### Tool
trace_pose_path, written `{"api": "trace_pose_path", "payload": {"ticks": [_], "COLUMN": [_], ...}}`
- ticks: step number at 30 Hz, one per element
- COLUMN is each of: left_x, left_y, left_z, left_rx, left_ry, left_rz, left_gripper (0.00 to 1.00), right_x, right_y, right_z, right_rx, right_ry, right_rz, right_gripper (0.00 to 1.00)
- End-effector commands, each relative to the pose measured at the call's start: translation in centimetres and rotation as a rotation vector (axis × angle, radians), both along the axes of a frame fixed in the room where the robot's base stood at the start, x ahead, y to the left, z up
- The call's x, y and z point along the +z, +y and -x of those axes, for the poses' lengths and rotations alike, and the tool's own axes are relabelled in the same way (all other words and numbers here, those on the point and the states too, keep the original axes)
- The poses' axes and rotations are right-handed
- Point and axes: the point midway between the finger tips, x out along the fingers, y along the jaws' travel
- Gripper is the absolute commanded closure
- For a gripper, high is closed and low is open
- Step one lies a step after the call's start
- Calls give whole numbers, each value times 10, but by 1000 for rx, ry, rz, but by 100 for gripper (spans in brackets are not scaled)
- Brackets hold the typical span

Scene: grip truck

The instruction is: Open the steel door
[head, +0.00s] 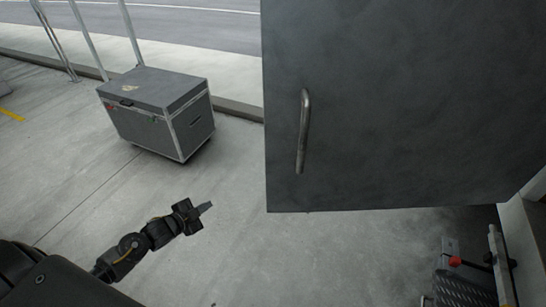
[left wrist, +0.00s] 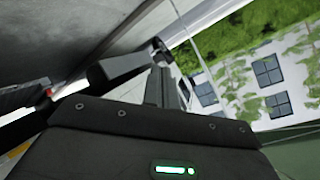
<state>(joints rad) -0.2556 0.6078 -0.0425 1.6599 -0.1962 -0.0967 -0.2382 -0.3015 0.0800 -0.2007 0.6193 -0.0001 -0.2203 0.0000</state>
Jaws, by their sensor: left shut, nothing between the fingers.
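The steel door (head: 400,110) is a large dark grey panel filling the upper right of the head view. Its upright bar handle (head: 303,132) is near its left edge. Pavement shows below its bottom edge; I cannot tell how far it stands open. My left gripper (head: 205,208) is shut and empty, left of the door and lower in the picture than the handle, apart from both. Its fingers also show together in the left wrist view (left wrist: 158,87). My right gripper is not in view.
A grey wheeled case (head: 165,112) stands on the pavement at the left, near a kerb and metal poles (head: 90,40). A dark ribbed object (head: 462,288) and a red knob (head: 454,261) are at the lower right, beside a pale frame (head: 525,235). Pavement between case and door is clear.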

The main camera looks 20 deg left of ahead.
Motion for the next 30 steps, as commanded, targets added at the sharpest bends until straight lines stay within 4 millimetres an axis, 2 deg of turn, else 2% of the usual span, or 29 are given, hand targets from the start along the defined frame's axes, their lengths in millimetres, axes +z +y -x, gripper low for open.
{"api": "trace_pose_path", "payload": {"ticks": [1,2,3,6,9,10,13,15,18,23,30], "left_x": [59,93,134,218,273,285,311,320,327,328,328], "left_y": [-14,-26,-42,-89,-130,-140,-166,-177,-184,-186,-196], "left_z": [-14,-18,-19,-1,30,39,67,80,90,91,82], "left_rx": [-107,-170,-254,-449,-612,-652,-758,-804,-835,-840,-835], "left_ry": [-118,-182,-265,-443,-577,-611,-690,-723,-748,-752,-755], "left_rz": [-60,-94,-143,-250,-340,-361,-415,-437,-452,-454,-454], "left_gripper": [100,100,100,100,100,100,100,100,100,100,100], "right_x": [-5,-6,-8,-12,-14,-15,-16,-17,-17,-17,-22], "right_y": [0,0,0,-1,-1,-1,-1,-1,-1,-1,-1], "right_z": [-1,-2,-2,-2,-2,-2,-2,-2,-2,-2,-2], "right_rx": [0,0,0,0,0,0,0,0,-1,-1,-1], "right_ry": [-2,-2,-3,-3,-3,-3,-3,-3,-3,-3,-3], "right_rz": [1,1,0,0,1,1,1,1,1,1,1], "right_gripper": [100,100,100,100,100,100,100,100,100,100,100]}}
